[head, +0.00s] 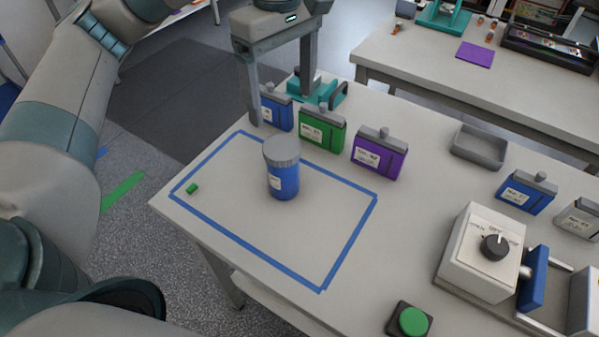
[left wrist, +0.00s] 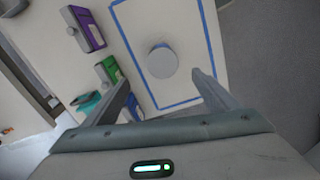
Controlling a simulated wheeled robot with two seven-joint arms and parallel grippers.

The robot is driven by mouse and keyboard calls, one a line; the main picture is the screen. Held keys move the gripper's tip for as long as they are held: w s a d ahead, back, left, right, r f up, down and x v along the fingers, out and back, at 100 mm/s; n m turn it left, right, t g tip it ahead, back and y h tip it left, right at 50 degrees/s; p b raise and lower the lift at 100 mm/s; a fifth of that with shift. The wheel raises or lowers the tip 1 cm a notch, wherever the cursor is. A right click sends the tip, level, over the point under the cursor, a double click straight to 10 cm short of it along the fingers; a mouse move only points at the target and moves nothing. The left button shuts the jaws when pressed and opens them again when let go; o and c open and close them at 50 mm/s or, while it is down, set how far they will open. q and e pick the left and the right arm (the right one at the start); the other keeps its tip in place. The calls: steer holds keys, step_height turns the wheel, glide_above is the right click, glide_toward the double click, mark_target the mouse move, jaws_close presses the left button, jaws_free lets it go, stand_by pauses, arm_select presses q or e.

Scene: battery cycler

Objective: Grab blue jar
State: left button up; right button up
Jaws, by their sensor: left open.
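The blue jar (head: 284,178) with a grey lid stands upright inside the blue tape rectangle on the table. From above, its round grey lid shows in the left wrist view (left wrist: 162,62). My left gripper (head: 281,112) is open and empty, with its fingers pointing down above the table behind the jar. In the left wrist view the gripper (left wrist: 165,80) has its two fingers spread wide, with the jar lid ahead between their lines and apart from both. My right gripper is in neither view.
Blue (head: 277,112), green (head: 321,130) and purple (head: 379,155) battery packs stand behind the tape rectangle (head: 330,272). A small green piece (head: 192,188) lies at its left. A grey tray (head: 478,148), a grey box with a dial (head: 482,252) and a green button (head: 412,321) are to the right.

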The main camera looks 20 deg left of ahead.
mark_target(284, 146)
arm_select(q)
steer(key=shift+a, duration=0.15)
steer(key=shift+f, duration=0.1)
step_height(284, 146, down, 12)
steer(key=p, duration=0.2)
steer(key=shift+p, duration=0.4)
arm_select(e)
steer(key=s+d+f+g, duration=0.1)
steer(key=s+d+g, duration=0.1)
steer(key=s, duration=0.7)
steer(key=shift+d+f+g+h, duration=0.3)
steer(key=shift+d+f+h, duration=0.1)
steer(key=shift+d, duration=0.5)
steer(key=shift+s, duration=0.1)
arm_select(q)
steer(key=shift+s+f, duration=0.1)
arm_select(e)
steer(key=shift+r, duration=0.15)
